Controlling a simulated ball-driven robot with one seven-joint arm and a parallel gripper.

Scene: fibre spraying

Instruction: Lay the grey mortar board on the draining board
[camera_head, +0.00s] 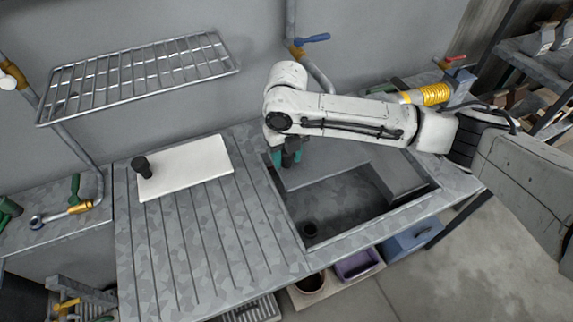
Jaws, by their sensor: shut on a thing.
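The grey mortar board (328,165) is a flat grey plate over the back left part of the sink, beneath my arm. My gripper (289,158), with dark and teal parts, points down at the plate's left end and is shut on it. The fingertips and the grip point are mostly hidden. The draining board (185,250) is the grooved grey metal surface left of the sink. A white board (190,170) with an upright black handle (142,166) lies on its back part.
The draining board's front and middle are clear. The sink (335,210) has a dark drain at its front left. A wire rack (140,75) juts from the wall above the white board. A blue-handled tap pipe (312,40) rises behind my arm.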

